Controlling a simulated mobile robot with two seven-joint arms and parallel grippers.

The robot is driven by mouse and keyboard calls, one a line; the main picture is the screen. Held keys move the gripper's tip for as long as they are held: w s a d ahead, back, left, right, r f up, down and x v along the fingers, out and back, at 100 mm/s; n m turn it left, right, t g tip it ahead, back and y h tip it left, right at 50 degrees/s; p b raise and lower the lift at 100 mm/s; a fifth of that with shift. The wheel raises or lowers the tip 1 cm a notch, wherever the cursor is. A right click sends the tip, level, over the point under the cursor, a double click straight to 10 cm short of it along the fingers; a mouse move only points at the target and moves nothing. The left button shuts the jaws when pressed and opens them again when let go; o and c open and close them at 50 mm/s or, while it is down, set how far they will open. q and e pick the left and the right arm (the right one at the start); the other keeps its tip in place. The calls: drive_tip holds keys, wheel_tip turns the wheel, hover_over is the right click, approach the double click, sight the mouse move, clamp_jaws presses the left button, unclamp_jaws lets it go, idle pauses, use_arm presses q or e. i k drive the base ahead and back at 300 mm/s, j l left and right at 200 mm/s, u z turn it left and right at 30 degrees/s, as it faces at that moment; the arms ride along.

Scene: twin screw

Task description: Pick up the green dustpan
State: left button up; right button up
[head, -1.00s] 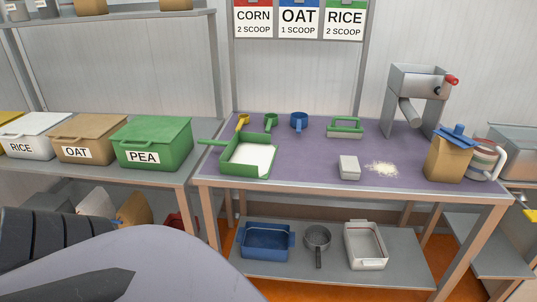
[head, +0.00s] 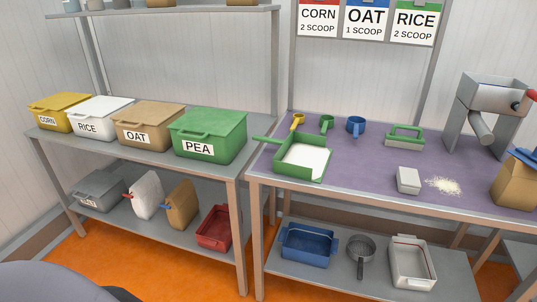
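The green dustpan (head: 288,168) lies on the purple mat at the left end of the right-hand table. It is a shallow green tray with a pale white inside, and its handle (head: 268,140) points left over the table's edge. A green-handled brush (head: 405,136) sits farther right on the same mat. Neither of my grippers shows in the head view now, so their state is hidden.
Yellow, green and blue scoops (head: 355,125) stand behind the dustpan. A green PEA bin (head: 209,135) stands close by on the left table. Orange floor (head: 110,262) is open in front.

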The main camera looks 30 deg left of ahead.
sight(303, 156)
drive_tip(key=u, duration=0.8)
drive_tip(key=i+j+z, duration=0.3)
drive_tip(key=i+l, duration=0.05)
drive_tip(key=l, duration=0.05)
